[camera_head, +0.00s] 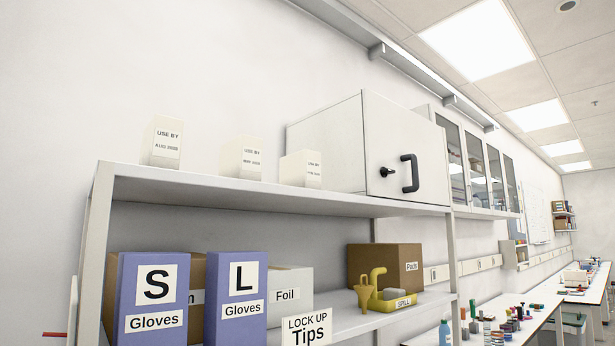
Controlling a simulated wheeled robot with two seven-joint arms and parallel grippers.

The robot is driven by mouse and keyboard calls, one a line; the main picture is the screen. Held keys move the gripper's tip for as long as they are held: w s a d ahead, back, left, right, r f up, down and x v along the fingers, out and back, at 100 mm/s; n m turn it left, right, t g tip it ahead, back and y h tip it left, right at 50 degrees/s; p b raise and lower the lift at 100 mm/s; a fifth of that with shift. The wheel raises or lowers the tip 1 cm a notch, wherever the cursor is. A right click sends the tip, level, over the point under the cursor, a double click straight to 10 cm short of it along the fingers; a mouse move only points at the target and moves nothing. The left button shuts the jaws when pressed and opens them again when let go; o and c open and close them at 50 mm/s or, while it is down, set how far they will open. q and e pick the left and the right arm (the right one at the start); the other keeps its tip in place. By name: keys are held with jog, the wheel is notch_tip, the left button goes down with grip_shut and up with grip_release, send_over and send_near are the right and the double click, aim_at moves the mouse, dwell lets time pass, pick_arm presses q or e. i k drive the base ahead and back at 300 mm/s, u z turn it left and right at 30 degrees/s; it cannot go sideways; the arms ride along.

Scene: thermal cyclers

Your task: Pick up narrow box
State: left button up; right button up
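Three small white boxes with "USE BY" labels stand apart on the top shelf. The left white box (163,142) is the tallest and looks the narrowest. Its label seems to read "AUG", with the rest too small to be sure of. The middle white box (241,159) is wider and lower. The right white box (301,169) is the lowest and stands by the white cabinet. All are upright, and their bases are partly hidden by the shelf's front edge. Neither of my grippers shows in the head view.
The top shelf (270,194) has a raised-looking front edge. A white cabinet (330,138) with a black handle stands at its right. Below are purple glove boxes (152,300), a foil box (291,282), a cardboard box (372,261) and a yellow spill item (375,288). Benches recede right.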

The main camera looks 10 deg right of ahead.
aim_at(301, 169)
jog(key=u, duration=2.85)
jog(key=k, duration=1.8)
jog(key=z, duration=1.95)
jog(key=i, duration=0.5)
jog(key=u, duration=0.05)
